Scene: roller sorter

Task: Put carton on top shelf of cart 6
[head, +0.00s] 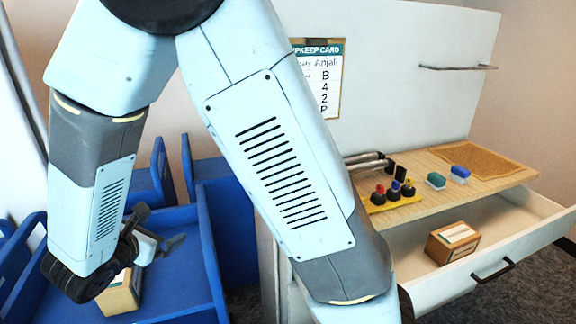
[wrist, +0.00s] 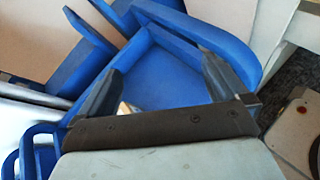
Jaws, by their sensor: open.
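A small brown carton (head: 119,297) sits on the top shelf of a blue cart (head: 185,290) at the lower left of the head view, partly hidden behind my wrist. Only a sliver of the carton (wrist: 124,108) shows beside a finger in the wrist view. My gripper (head: 162,232) is just above and beside this carton. In the wrist view its fingers (wrist: 160,64) are spread, with the blue shelf behind them and nothing held. A second brown carton (head: 452,243) lies in an open white drawer (head: 520,240). No cart number is readable.
Other blue cart parts (head: 20,250) stand at the far left. A wooden worktop (head: 410,205) above the drawer holds stamps (head: 392,190), a green block (head: 436,181), a blue block (head: 460,172) and a cork mat (head: 480,163). A card (head: 325,85) hangs on the white panel behind.

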